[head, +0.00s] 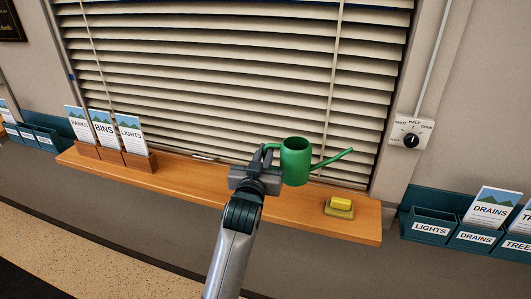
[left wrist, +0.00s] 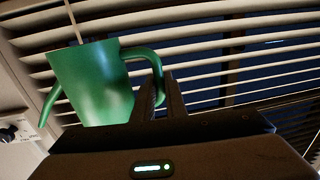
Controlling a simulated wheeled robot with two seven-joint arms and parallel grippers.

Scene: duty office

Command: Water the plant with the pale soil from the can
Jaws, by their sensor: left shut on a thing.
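A green watering can (head: 295,162) with a long spout pointing right is in front of the blinds, at the wooden sill, in the head view. My left gripper (head: 264,157) is shut on its handle, on the can's left side. The can looks upright; I cannot tell whether its base touches the sill. In the left wrist view the can (left wrist: 92,82) fills the upper left, with its handle between my fingers (left wrist: 160,98). No plant and no pale soil show in either view. My right gripper is not in view.
A yellow sponge on a dish (head: 340,205) sits on the sill (head: 190,182), right of the can. Leaflet holders (head: 112,157) stand at its left end. Teal leaflet boxes (head: 433,226) are at the right.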

